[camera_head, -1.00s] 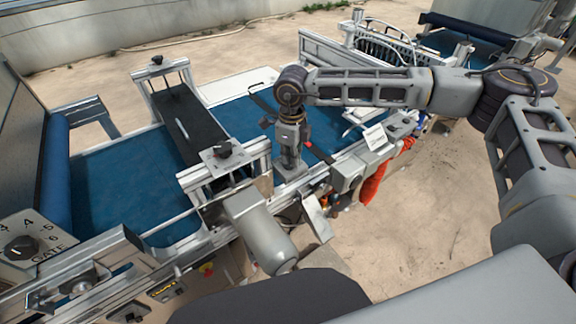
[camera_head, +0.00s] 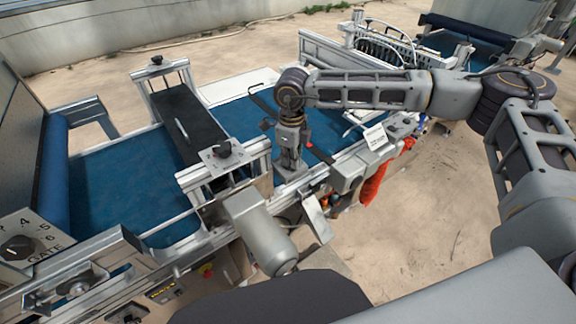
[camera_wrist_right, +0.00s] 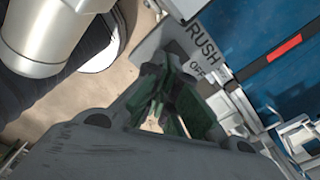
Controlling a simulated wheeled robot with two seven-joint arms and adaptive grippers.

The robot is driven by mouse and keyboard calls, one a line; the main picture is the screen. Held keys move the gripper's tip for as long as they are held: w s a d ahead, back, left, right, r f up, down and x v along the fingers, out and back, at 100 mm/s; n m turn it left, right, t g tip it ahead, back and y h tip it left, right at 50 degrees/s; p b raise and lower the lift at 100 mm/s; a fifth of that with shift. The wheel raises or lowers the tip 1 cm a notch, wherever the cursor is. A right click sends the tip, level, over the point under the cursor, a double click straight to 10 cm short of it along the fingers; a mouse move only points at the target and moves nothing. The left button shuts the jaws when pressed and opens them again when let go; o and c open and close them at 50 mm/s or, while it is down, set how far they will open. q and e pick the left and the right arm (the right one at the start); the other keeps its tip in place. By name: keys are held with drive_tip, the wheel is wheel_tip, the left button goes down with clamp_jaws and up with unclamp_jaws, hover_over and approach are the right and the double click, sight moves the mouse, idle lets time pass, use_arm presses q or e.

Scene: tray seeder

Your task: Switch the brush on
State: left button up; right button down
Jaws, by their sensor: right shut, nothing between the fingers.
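A grey plate lettered "RUSH" and "OFF" (camera_wrist_right: 178,42) lies just past my right fingertips in the right wrist view; its first letter is cut off or hidden. My right gripper (camera_wrist_right: 165,112) has dark green fingers, shut and empty. They are close to the plate and cover part of it; I cannot tell whether they touch anything. The switch's knob or lever is not clearly visible. In the head view my right gripper (camera_head: 289,160) points down at the near rail of the machine, its fingertips hidden. My left gripper is not in view.
A grey motor (camera_head: 258,235) stands close to the left of my right gripper and also shows in the wrist view (camera_wrist_right: 38,28). A blue belt (camera_head: 120,180) runs through the machine. A gate dial (camera_head: 18,248) is at far left. Sandy ground is clear at right.

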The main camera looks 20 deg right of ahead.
drive_tip(key=shift+f+b, duration=0.3)
drive_tip(key=shift+f, duration=0.1)
idle(0.3)
drive_tip(key=shift+r, duration=0.15)
drive_tip(key=shift+r+p, duration=1.3)
drive_tip(key=shift+r, duration=2.1)
drive_tip(key=shift+s, duration=0.1)
